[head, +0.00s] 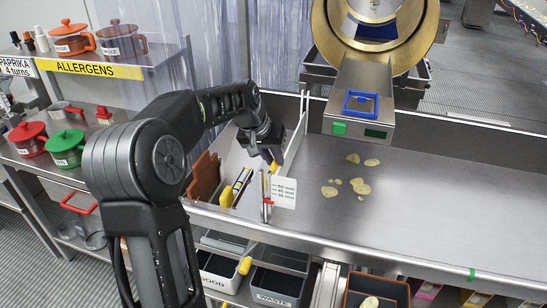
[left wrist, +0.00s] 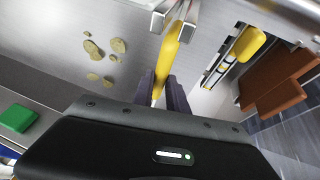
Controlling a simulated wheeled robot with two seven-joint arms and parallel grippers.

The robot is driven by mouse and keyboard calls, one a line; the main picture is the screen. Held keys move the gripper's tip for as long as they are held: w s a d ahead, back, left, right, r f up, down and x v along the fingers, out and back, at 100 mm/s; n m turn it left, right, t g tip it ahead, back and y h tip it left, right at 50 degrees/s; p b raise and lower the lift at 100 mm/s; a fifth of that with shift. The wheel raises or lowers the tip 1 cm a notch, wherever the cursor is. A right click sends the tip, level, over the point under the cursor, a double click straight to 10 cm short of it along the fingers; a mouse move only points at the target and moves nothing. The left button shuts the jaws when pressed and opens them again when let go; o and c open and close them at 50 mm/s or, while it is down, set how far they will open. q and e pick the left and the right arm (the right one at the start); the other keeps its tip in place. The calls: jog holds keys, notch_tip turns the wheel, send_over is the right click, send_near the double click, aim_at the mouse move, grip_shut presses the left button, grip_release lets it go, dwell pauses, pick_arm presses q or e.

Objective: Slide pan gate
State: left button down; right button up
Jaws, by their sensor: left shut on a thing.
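My left gripper (head: 270,156) reaches down over the left part of the steel table and is shut on a yellow handle (head: 277,173). In the left wrist view, the yellow handle (left wrist: 172,45) runs between the dark fingertips (left wrist: 163,96) toward metal posts at the top edge. Below it in the head view stand a slim metal post (head: 262,184) with a red marker (head: 267,202) and a white scale card (head: 284,192) marked in mm. The gate plate itself is not clearly seen behind the gripper. My right gripper is out of view.
Several pale chips (head: 360,188) lie on the open steel table (head: 430,210). A scale with a blue frame (head: 361,104) stands under the brass drum (head: 385,30). A yellow-handled tool (head: 238,186) and brown boards (head: 203,178) are at left. Bins, including WASTE (head: 275,288), sit below.

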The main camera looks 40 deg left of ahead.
pick_arm(q)
jog(key=shift+r, duration=0.15)
dwell(0.3)
notch_tip(320, 180, up, 4)
jog(key=p, duration=0.2)
jog(key=shift+w+a+p, duration=0.1)
jog(key=shift+p, duration=0.2)
jog(key=shift+r, duration=0.35)
jog(key=shift+f, duration=0.1)
jog(key=c, duration=1.3)
grip_release()
jog(key=shift+f, duration=0.1)
